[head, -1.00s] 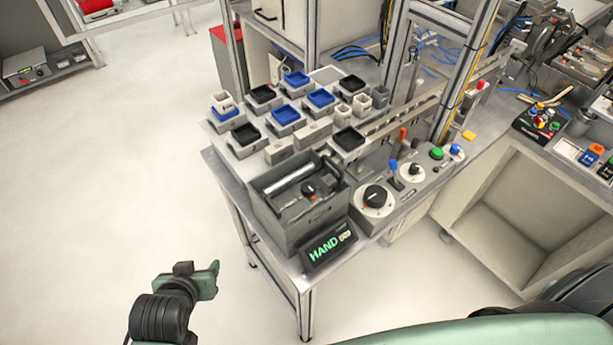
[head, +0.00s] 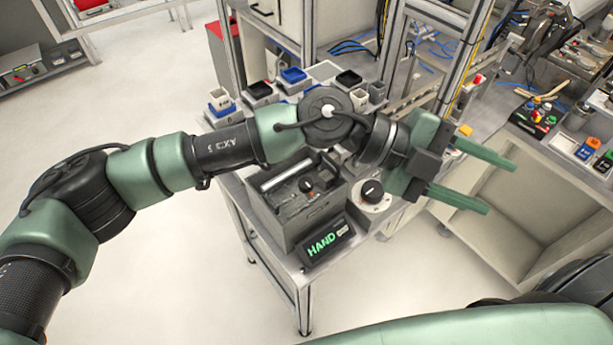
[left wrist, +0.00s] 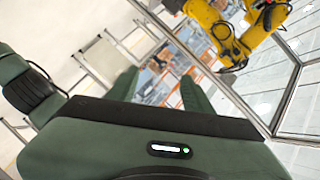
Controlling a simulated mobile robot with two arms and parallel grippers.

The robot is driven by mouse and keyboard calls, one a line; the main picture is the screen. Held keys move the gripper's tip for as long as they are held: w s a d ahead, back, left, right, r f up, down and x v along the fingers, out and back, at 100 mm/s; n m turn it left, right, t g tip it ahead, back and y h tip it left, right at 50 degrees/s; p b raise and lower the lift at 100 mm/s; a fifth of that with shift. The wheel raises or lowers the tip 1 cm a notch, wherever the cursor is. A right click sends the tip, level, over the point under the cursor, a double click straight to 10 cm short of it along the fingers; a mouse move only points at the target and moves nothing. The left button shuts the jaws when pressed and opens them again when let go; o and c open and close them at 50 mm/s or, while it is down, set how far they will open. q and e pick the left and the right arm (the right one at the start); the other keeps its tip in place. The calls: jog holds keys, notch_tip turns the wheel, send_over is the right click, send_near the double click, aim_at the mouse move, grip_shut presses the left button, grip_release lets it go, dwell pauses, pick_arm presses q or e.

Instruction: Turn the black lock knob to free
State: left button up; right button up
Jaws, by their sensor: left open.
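A black knob (head: 372,190) sits on a round pale dial on the bench, left of my left gripper. Another black knob (head: 306,184) with a red mark is inside the grey open box (head: 283,222). I cannot tell from the picture which is the lock knob. My right gripper is not in view.
A dark display reading HAND (head: 325,241) stands at the bench's front corner. Blue and black trays (head: 293,76) stand behind my left arm, partly hidden. A metal upright post (head: 465,60) rises behind the gripper.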

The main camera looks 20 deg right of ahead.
pick_arm(q)
jog(key=w+a+f+t+y, duration=0.2)
jog(key=w+a+f+y, duration=0.15)
jog(key=f, duration=0.25)
jog(key=n+t+y, duration=0.2)
jog(key=t+y, duration=0.4)
jog(key=y, duration=0.3)
send_over(306, 183)
notch_tip(306, 183, down, 4)
jog(key=shift+s+d+r, duration=0.15)
jog(key=shift+r, duration=0.05)
jog(key=shift+a+f, duration=0.15)
jog(key=shift+a, duration=0.05)
notch_tip(306, 183, down, 6)
jog(key=p, duration=0.3)
jog(key=shift+f, duration=0.7)
jog(key=shift+d, duration=0.1)
